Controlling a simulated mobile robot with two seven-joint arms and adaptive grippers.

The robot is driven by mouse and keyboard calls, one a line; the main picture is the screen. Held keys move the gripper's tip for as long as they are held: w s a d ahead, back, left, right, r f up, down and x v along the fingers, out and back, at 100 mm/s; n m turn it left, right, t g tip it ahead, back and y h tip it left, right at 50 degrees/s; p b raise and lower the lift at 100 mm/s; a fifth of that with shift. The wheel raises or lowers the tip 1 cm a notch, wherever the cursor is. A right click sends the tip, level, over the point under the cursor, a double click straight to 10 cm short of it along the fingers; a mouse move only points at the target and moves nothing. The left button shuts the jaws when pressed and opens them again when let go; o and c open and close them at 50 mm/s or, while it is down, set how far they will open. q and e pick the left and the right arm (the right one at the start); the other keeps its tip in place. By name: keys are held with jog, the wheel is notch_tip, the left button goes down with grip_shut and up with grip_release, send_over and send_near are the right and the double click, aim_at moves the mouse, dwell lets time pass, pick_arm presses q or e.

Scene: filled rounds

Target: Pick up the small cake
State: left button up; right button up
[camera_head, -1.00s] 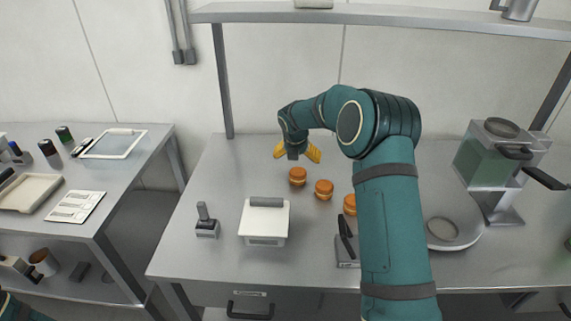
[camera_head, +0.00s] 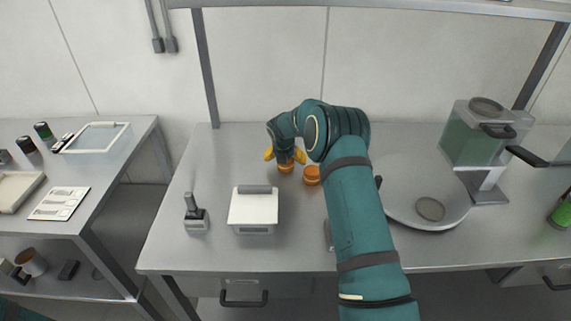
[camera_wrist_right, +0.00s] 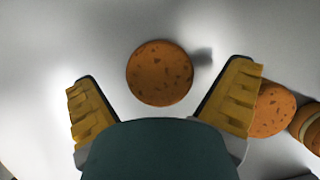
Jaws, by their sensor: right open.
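Small round orange-brown cakes stand in a row on the steel table. The leftmost small cake (camera_head: 286,169) lies under my right gripper (camera_head: 285,156). In the right wrist view this cake (camera_wrist_right: 160,72) sits between the two yellow fingers of the right gripper (camera_wrist_right: 161,82), with a gap on both sides. The right gripper is open and points down. A second cake (camera_head: 312,176) stands just to the right, and in the wrist view it (camera_wrist_right: 272,108) is partly behind the right finger. A third cake (camera_wrist_right: 308,127) shows at the wrist view's right edge; my arm hides it in the head view.
A white lidded box (camera_head: 252,208) and a small stamp-like tool (camera_head: 195,214) stand nearer the front edge. A shelf post (camera_head: 207,70) rises behind. The table left of the cakes is clear.

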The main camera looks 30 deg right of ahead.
jog(key=x, duration=0.2)
jog(key=shift+d+f, duration=0.1)
jog(key=shift+f, duration=0.15)
jog(key=c, duration=0.8)
jog(key=shift+c, duration=0.3)
